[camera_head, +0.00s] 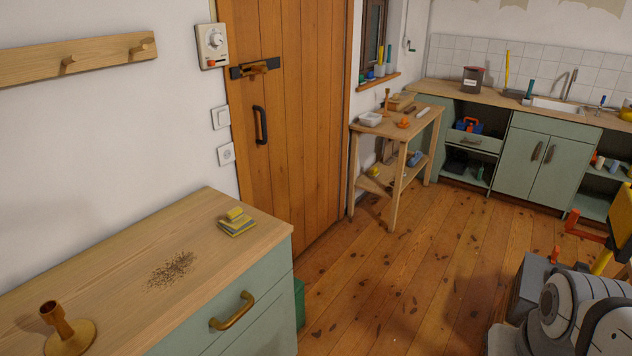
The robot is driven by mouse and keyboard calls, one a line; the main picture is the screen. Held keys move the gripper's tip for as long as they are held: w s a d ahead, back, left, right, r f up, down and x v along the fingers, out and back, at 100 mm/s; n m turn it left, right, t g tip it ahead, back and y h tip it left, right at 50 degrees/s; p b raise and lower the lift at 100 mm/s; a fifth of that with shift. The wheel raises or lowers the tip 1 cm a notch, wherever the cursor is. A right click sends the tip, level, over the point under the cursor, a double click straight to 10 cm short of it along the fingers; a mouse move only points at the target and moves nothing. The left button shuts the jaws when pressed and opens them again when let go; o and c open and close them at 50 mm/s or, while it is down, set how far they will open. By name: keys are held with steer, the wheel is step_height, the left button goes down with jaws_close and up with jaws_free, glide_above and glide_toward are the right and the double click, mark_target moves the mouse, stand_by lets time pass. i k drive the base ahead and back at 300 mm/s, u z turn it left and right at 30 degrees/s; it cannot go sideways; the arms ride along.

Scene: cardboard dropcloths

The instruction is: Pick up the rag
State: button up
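A small folded stack of yellow and grey cloth (237,226), which looks like the rag, lies on the wooden top of the near cabinet, close to its back right corner. A smaller yellow block (234,213) sits on top of it. My gripper (598,246) seems to be the orange, black and yellow parts at the right edge, partly cut off by the frame. It is far to the right of the cloth, over the floor side, and does not touch it. Whether its fingers are open or shut is unclear.
On the near cabinet top (110,258) are a patch of dark crumbs (171,269) and a brass candlestick (66,328). A wall stands behind it. A cluttered wooden side table (397,128) stands past the door. The scuffed wooden floor (400,275) between is open.

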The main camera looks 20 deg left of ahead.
mark_target(236, 223)
steer(key=i, duration=1.65)
steer(key=u, duration=2.55)
steer(key=i, duration=1)
steer(key=z, duration=0.05)
